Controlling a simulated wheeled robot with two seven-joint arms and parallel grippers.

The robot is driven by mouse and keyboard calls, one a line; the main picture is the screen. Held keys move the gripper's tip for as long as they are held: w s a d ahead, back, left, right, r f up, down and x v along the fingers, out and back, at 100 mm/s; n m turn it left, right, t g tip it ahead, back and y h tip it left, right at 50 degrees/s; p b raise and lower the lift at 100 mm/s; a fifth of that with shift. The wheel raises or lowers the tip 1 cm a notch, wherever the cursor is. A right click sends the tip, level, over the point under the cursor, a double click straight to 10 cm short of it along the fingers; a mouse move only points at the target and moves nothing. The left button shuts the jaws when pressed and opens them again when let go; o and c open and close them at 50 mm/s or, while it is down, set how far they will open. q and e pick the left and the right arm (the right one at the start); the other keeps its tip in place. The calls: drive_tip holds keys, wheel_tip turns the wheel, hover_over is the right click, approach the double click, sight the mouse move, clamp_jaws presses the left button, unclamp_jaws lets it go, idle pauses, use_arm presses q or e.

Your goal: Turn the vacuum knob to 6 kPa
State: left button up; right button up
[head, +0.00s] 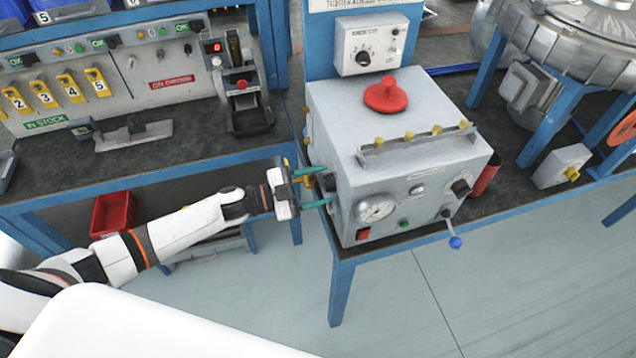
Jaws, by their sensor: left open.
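A grey blower box (400,100) stands on the blue-framed bench. Its front carries a round dial gauge (376,208), a black knob (461,187), a red switch (363,234) and a blue-tipped lever (455,242). I cannot read the gauge needle or any knob label, so which knob is the vacuum one is unclear. A dark part shows at the box's left side, close to my left gripper (328,186). That gripper is open, its two teal fingers pointing right at the box's left side, one above the other. Contact cannot be told. My right gripper is out of view.
A white control box (372,45) with a black knob stands behind the blower box. A red mushroom-shaped cap (386,95) and a rail with yellow knobs (417,146) are on top. A red bin (112,213) sits lower left. Floor in front is clear.

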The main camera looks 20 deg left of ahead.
use_arm(q)
drive_tip(key=shift+c, duration=0.5)
drive_tip(key=c, duration=0.9)
drive_tip(key=shift+f+m, duration=0.1)
drive_tip(key=shift+m, duration=0.2)
drive_tip(key=m+b, duration=0.2)
drive_tip(key=m, duration=0.2)
drive_tip(key=shift+s+f+b, duration=0.1)
drive_tip(key=shift+b, duration=0.2)
drive_tip(key=shift+m+b, duration=0.7)
drive_tip(key=shift+m, duration=0.8)
drive_tip(key=o, duration=1)
